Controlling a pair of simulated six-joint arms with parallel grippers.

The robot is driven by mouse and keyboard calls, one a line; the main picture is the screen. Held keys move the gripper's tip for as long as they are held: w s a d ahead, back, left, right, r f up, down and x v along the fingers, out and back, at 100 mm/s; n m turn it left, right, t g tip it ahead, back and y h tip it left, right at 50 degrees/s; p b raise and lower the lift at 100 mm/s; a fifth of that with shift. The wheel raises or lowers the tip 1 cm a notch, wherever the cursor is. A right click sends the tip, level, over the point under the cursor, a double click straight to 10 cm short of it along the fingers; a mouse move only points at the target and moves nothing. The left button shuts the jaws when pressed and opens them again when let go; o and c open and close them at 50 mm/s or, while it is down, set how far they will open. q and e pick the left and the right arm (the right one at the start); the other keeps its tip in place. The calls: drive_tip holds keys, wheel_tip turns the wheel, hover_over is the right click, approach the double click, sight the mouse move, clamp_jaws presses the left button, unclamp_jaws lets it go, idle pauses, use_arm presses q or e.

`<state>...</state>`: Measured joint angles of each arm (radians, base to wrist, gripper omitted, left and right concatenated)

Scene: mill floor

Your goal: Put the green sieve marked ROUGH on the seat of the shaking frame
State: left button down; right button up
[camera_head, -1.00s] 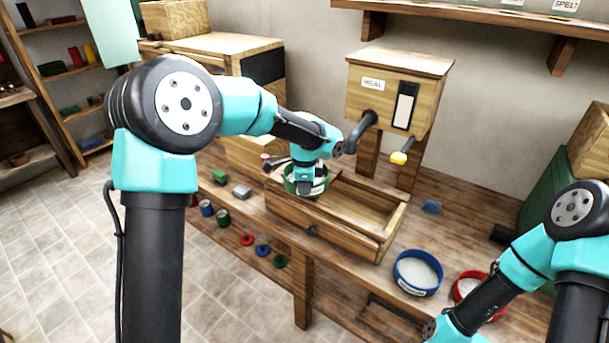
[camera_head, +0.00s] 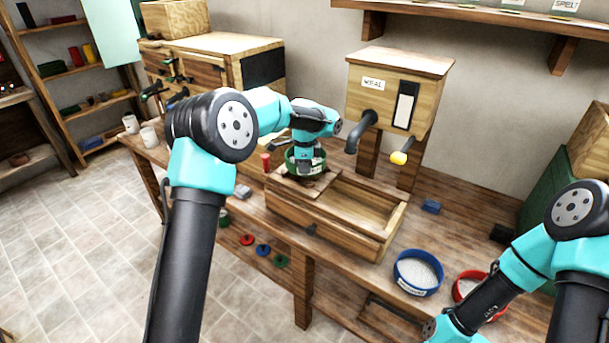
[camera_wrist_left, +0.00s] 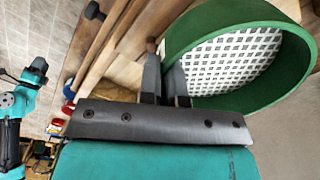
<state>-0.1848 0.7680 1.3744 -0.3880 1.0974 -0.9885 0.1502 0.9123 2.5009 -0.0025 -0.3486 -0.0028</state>
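The green sieve (camera_head: 291,161) is in my left gripper (camera_head: 305,158), over the left end of the wooden shaking frame (camera_head: 385,238). In the left wrist view the fingers (camera_wrist_left: 165,82) are at the rim of the sieve (camera_wrist_left: 290,88), one on each side of its wall, and its white mesh shows. I cannot read a mark on it. A flat wooden part (camera_head: 318,187) of the frame lies just below the sieve; whether they touch I cannot tell. My right arm reaches down at the lower right, and its gripper is outside the picture.
A blue sieve (camera_head: 418,272) and a red sieve (camera_head: 468,287) stand on the bench to the right. A small blue block (camera_head: 431,207) lies right of the frame. A wooden cabinet (camera_head: 210,60) is at the back left.

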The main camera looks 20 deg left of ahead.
use_arm(q)
drive_tip(key=shift+w+a+f, duration=0.1)
drive_tip(key=shift+w+f, duration=0.1)
drive_tip(key=shift+w, duration=0.1)
drive_tip(key=shift+f, duration=1.55)
drive_tip(key=shift+f, duration=0.15)
drive_tip(key=c, duration=1.3)
unclamp_jaws()
wheel_tip(320, 180, up, 12)
